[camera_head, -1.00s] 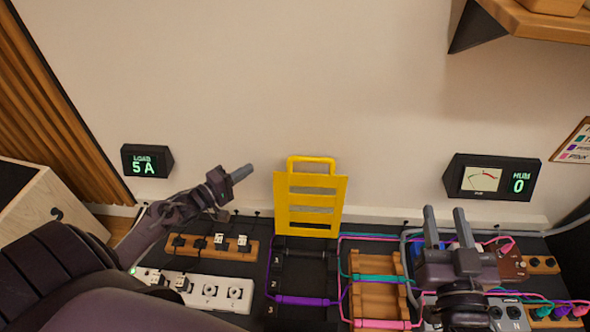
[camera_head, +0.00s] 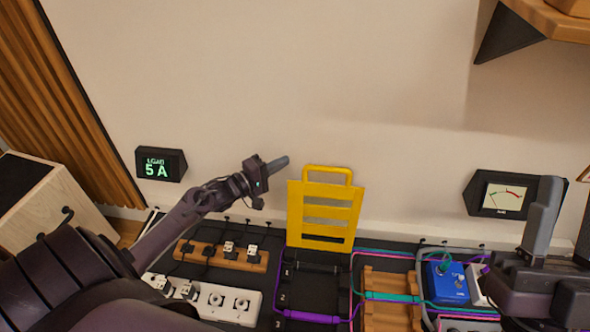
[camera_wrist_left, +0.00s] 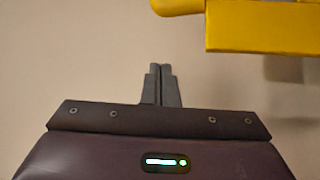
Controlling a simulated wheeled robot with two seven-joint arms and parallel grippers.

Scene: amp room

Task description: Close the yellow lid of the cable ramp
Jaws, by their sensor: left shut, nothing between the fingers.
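The yellow lid (camera_head: 323,229) of the cable ramp stands upright, open, with its handle loop at the top. The black ramp base (camera_head: 312,283) lies below it, with a purple cable across its lower channel. My left gripper (camera_head: 281,162) is shut and empty, just left of the lid's handle and apart from it. In the left wrist view, the shut fingers (camera_wrist_left: 160,84) point at the wall, and the edge of the yellow lid (camera_wrist_left: 262,27) shows at the upper right. My right gripper (camera_head: 545,230) is at the right edge, partly cut off; its fingers' spacing is unclear.
A wooden cable rack (camera_head: 392,292) stands right of the ramp, then a blue pedal (camera_head: 446,283). A wooden strip with plugs (camera_head: 222,256) and a white power strip (camera_head: 213,300) lie to the left. A load display (camera_head: 161,164) is on the wall behind.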

